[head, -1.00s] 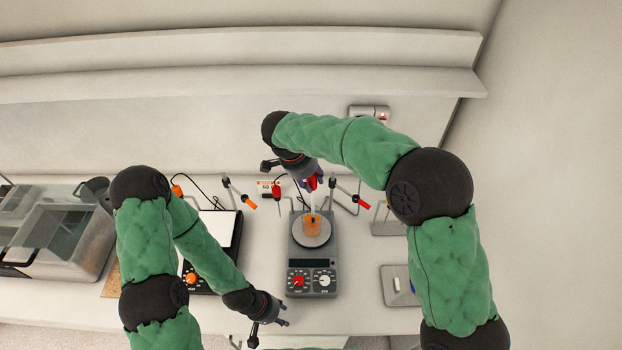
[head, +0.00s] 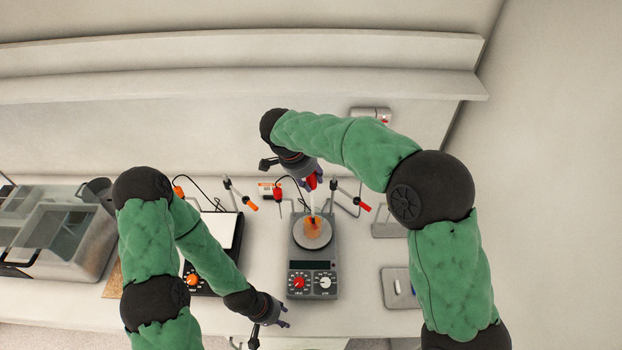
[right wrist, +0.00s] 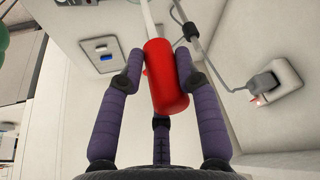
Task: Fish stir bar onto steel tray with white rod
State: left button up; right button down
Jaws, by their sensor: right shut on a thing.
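My right gripper (head: 311,180) is shut on the red handle of the white rod. In the right wrist view the red handle (right wrist: 166,78) sits between my purple fingers, and the white rod (right wrist: 148,14) runs away from it. In the head view the white rod (head: 313,204) points down into a small beaker of orange liquid (head: 313,226) on the stirrer's round plate. I cannot make out the stir bar. The steel tray (head: 390,298) lies to the right, partly hidden by my right arm, with a small white item on it. My left gripper (head: 285,316) is open and empty near the front edge.
The grey stirrer (head: 312,283) with red and white knobs stands mid-bench. A second device with a white top (head: 226,230) is at left, partly behind my left arm. Clamp stands with orange and red handles stand behind. A glass-sided box (head: 60,235) is far left.

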pick_arm(q)
notch_tip(320, 180, up, 6)
jog(key=p, duration=0.6)
jog(key=shift+r, duration=0.25)
pick_arm(e)
notch_tip(320, 180, up, 13)
jog(key=shift+r, duration=0.15)
dwell(0.8)
jog(key=shift+d, duration=0.1)
